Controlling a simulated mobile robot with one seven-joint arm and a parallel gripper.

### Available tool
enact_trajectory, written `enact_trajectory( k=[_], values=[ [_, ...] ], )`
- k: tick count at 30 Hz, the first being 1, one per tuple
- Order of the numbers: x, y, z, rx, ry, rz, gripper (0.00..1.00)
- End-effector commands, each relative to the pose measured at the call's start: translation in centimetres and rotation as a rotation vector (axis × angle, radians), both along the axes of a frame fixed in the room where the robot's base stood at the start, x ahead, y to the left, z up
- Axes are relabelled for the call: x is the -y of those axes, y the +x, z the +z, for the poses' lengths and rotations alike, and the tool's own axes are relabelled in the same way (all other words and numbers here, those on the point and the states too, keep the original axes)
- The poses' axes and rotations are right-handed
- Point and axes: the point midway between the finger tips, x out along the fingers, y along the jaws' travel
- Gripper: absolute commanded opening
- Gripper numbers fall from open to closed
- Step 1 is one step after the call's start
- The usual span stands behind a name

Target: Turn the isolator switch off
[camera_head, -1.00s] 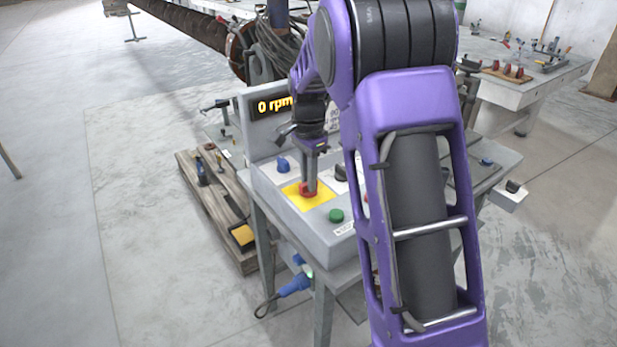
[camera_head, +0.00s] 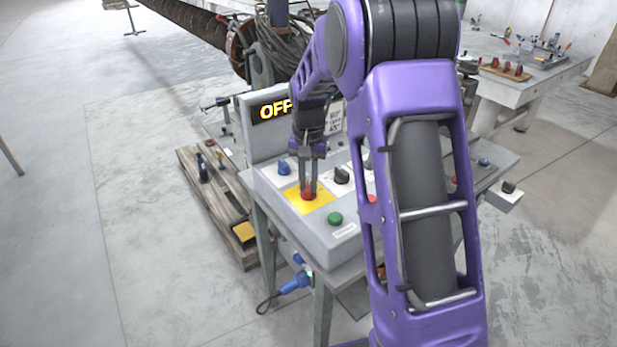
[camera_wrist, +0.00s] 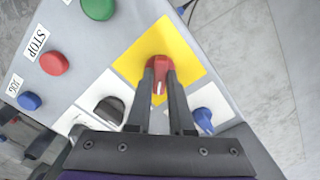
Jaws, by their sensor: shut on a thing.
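The isolator switch is a red rotary handle (camera_wrist: 159,70) on a yellow plate (camera_wrist: 184,44) on the grey control box. In the head view the red handle (camera_head: 308,194) is partly hidden by my fingers, and the yellow plate (camera_head: 295,203) shows around them. My gripper (camera_head: 308,190) points down and is shut on the red handle. In the wrist view my gripper (camera_wrist: 160,76) has one finger on each side of the handle. The white mark on the handle points toward my palm. The display (camera_head: 272,108) behind the box reads OFF, its right end hidden by my arm.
A blue knob (camera_head: 284,167), a black knob (camera_head: 342,174) and a green button (camera_head: 335,218) sit close around the switch. The wrist view also shows a red button (camera_wrist: 54,63) marked STOP. A wooden pallet (camera_head: 228,222) lies on the floor left of the box.

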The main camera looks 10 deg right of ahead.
Motion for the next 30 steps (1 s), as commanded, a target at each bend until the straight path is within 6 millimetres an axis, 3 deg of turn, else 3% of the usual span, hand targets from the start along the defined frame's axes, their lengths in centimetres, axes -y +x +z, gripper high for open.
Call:
enact_trajectory(
  k=[18,30],
  values=[
    [0.02,0.05,0.19,0.001,0.001,0.559,0.00],
    [-0.02,0.04,0.12,0.002,0.000,0.767,0.00]
  ],
)
